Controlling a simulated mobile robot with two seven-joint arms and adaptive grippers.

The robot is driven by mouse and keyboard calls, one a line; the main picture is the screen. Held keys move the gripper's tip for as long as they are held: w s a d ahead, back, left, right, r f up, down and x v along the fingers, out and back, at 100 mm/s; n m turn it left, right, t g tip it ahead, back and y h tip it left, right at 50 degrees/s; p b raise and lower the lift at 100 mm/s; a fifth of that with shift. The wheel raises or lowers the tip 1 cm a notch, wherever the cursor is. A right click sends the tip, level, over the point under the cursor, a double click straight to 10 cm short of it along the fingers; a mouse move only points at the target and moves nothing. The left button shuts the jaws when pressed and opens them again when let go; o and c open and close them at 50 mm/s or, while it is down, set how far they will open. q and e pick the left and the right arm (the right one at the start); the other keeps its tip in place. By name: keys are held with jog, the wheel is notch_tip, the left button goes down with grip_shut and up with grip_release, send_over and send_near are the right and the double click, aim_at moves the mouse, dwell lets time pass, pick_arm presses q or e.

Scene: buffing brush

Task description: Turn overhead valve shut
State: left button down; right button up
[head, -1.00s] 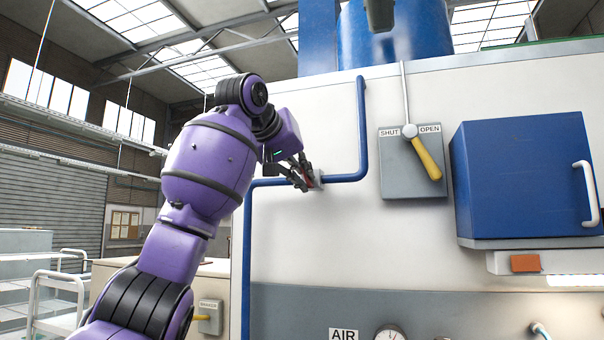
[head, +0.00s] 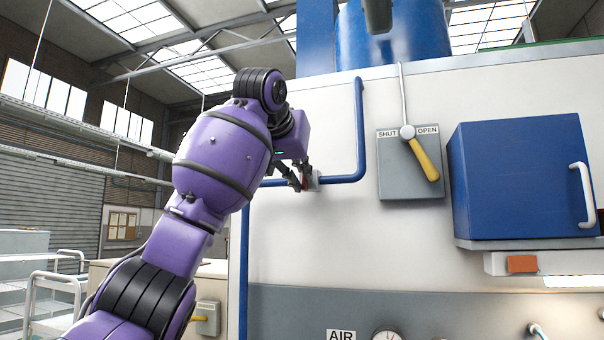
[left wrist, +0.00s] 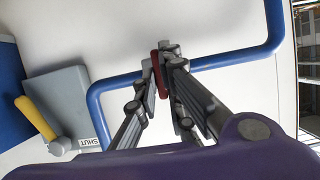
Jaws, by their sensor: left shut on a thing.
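My right gripper is not in view.
A yellow lever (head: 424,159) on the grey panel (head: 396,182) points down to the right, below OPEN. A blue box (head: 515,180) with a white handle juts out farther right. The wall around the pipe's bend is clear.

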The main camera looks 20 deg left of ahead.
pick_arm(q)
jog(key=shift+f, duration=0.15)
jog(key=c, duration=2)
grip_release()
jog(key=shift+c, duration=0.2)
jog(key=shift+o, duration=0.9)
jog(key=v, duration=1.2)
